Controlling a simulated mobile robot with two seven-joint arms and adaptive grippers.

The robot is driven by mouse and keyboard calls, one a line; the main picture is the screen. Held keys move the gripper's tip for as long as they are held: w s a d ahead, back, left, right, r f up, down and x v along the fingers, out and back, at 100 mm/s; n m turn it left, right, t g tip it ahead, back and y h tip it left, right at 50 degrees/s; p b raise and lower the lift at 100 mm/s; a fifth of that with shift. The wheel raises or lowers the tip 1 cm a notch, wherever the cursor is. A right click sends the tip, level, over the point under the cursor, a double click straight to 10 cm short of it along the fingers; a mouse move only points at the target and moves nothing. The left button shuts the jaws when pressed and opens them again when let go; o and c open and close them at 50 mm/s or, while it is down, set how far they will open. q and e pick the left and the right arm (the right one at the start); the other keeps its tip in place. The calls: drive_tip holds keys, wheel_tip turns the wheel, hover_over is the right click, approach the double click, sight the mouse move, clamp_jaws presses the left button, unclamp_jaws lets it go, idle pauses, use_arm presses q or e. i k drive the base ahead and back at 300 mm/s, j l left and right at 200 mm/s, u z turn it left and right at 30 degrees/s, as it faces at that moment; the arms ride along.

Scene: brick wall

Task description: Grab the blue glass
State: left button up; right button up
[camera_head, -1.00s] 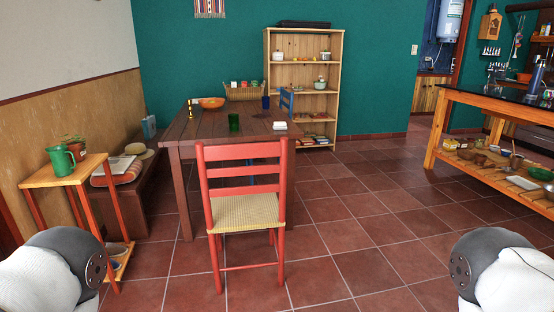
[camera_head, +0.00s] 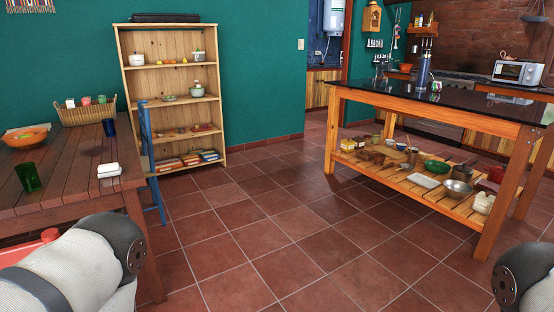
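A small dark blue glass (camera_head: 109,127) stands upright on the brown wooden table (camera_head: 75,190) at the left, near its far right edge. A green glass (camera_head: 28,177) stands closer to me on the same table, at its left. My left arm shows at the lower left, in front of the table, and a bit of my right arm shows at the lower right edge. Neither gripper is in the picture. Nothing covers the blue glass.
An orange bowl (camera_head: 26,138), a basket (camera_head: 88,112) and white napkins (camera_head: 109,170) are on the table. A blue chair (camera_head: 148,150) stands at its right side. A wooden shelf (camera_head: 222,120) stands behind. A kitchen island (camera_head: 470,120) is at right. The tiled floor (camera_head: 270,220) between is clear.

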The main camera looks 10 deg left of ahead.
sight(108, 123)
drive_tip(key=i+u, duration=0.15)
drive_tip(key=i, duration=0.45)
drive_tip(key=i+u, duration=0.1)
drive_tip(key=i, duration=0.5)
drive_tip(key=i+u, duration=0.15)
drive_tip(key=i, duration=0.5)
drive_tip(key=i+l+u, duration=0.15)
drive_tip(key=i, duration=0.45)
